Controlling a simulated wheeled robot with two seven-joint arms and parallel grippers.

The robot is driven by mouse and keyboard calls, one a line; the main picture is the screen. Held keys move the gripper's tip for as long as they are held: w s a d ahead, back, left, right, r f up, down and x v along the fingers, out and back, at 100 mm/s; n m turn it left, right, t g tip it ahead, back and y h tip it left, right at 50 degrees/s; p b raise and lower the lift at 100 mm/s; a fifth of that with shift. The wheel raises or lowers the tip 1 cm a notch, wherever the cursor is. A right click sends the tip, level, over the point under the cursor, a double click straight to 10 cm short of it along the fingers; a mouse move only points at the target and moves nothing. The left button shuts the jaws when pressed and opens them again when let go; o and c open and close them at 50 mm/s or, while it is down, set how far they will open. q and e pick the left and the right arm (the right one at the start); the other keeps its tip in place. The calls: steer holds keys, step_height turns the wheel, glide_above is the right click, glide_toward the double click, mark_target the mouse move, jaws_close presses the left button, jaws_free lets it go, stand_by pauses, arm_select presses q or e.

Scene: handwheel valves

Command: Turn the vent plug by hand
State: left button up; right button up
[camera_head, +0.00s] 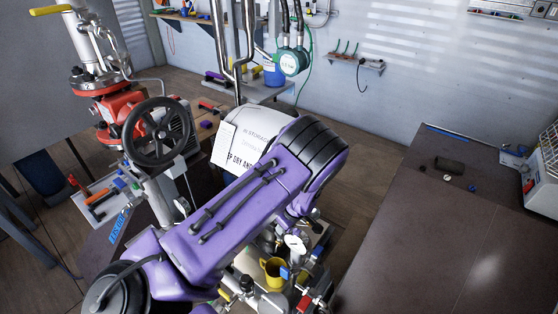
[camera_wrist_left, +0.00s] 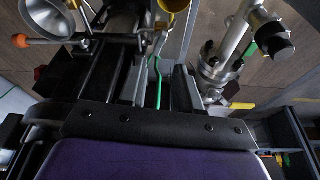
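I cannot pick out the vent plug for certain in either view. Pipework with a pressure gauge (camera_head: 296,242) shows beyond my purple left arm in the head view, and the arm covers part of it. My left gripper (camera_wrist_left: 158,78) shows in the left wrist view as two dark fingers standing apart, with a gap between them. A thin green line shows through the gap, and I see nothing held. In the head view the arm hides this gripper. A black handwheel (camera_head: 157,132) sits on the red valve (camera_head: 112,100) at upper left. My right gripper is in neither view.
A brown table (camera_head: 450,230) fills the right side. A yellow mug (camera_head: 274,270) stands low among the pipes. In the left wrist view, a metal funnel (camera_wrist_left: 45,18) is at upper left and a flanged pipe (camera_wrist_left: 218,70) at right. A tray (camera_head: 97,203) lies left.

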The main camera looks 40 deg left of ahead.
mark_target(281, 237)
arm_select(q)
steer(key=b+x, duration=0.7)
steer(key=x, duration=0.1)
steer(key=shift+f, duration=0.2)
steer(key=shift+r, duration=0.25)
jaws_close()
steer(key=shift+c, duration=1.2)
jaws_free()
steer(key=shift+n, duration=0.7)
steer(key=o, duration=0.3)
